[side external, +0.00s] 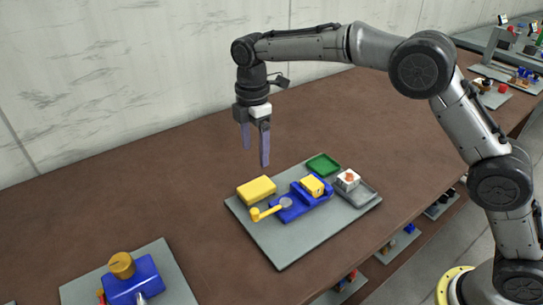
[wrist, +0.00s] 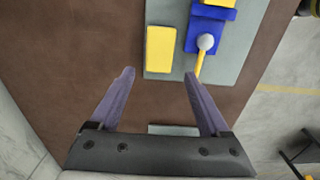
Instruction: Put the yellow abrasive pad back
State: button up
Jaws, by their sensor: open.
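Two yellow blocks show, and I cannot tell for sure which one is the abrasive pad. A larger flat yellow block (side external: 257,190) lies on the left part of the grey board; it also shows in the wrist view (wrist: 160,48). A smaller yellow block (side external: 312,186) sits on the blue screw jack (side external: 292,205), which has a grey knob and a yellow crank handle (side external: 266,213). My gripper (side external: 256,155) is open and empty, pointing down above the table, apart from everything. In the wrist view its fingertips (wrist: 159,75) frame the near side of the larger yellow block.
The grey board (side external: 282,250) also carries an empty green tray (side external: 323,165) and a grey tray (side external: 366,194) beside a white block with an orange top (side external: 348,179). Another board with a blue device (side external: 134,283) stands front left. The brown table is clear behind the boards.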

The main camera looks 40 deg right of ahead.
jog(key=shift+r, duration=0.15)
jog(key=s+d+r+m+t, duration=0.3)
jog(key=s+d+r+m, duration=0.5)
jog(key=s+d+r, duration=0.5)
jog(key=s+d+f+m+t, duration=0.1)
jog(key=s+f+m, duration=0.1)
jog(key=s, duration=0.5)
jog(key=s+d+f+m, duration=0.2)
jog(key=s+m, duration=0.2)
jog(key=s, duration=0.3)
jog(key=s+d+f+m+t, duration=0.1)
jog(key=s+m, duration=0.3)
jog(key=s, duration=0.4)
jog(key=shift+d+f+t, duration=0.3)
jog(key=shift+d+f, duration=0.2)
jog(key=shift+f, duration=0.2)
